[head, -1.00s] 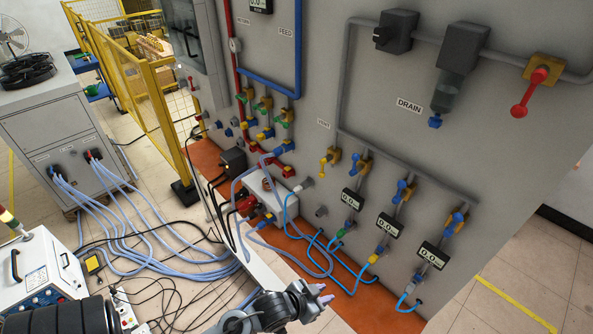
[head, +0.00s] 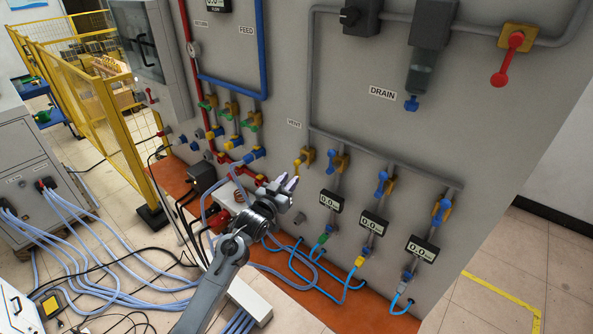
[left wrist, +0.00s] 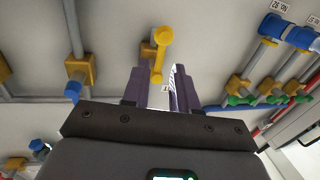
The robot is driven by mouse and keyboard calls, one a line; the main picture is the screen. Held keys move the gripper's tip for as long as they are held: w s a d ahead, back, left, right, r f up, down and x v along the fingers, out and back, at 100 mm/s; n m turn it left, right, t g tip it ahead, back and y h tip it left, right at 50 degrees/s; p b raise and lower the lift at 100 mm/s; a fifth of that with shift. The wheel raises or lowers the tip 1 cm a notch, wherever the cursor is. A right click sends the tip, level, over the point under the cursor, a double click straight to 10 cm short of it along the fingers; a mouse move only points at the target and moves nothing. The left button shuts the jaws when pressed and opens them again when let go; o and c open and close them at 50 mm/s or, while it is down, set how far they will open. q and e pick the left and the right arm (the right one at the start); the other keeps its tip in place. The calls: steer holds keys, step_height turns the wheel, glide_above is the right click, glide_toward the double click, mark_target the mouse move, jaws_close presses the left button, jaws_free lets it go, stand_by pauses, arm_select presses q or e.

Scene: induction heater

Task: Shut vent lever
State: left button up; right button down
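The yellow vent lever (head: 302,161) is on the grey panel just below the VENT label (head: 294,123). Its handle hangs down to the left from a brass-coloured valve body. My left gripper (head: 286,183) is just below and left of the lever, apart from it as far as the head view shows. The left wrist view shows the yellow lever (left wrist: 161,50) ahead of the fingertips of my left gripper (left wrist: 159,75). The two purple-grey fingers are spread, with the lever's end in line with the gap between them. My right gripper is not in view.
Blue-handled valves (head: 383,183) with digital gauges stand right of the vent lever. Green-handled valves (head: 230,112) and red and blue pipes are to the left. A red lever (head: 508,60) is at upper right. Light-blue hoses run below near the floor.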

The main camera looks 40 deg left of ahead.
mark_target(297, 171)
arm_select(q)
steer(key=shift+w+a+p, duration=0.15)
steer(key=shift+w+a, duration=0.05)
steer(key=shift+w, duration=0.8)
steer(key=shift+w+a+p, duration=0.1)
steer(key=shift+w+a, duration=0.05)
steer(key=shift+w, duration=0.85)
steer(key=shift+w+a+p, duration=0.15)
steer(key=shift+w+a, duration=0.05)
steer(key=shift+w, duration=0.8)
steer(key=shift+c, duration=0.2)
jaws_close()
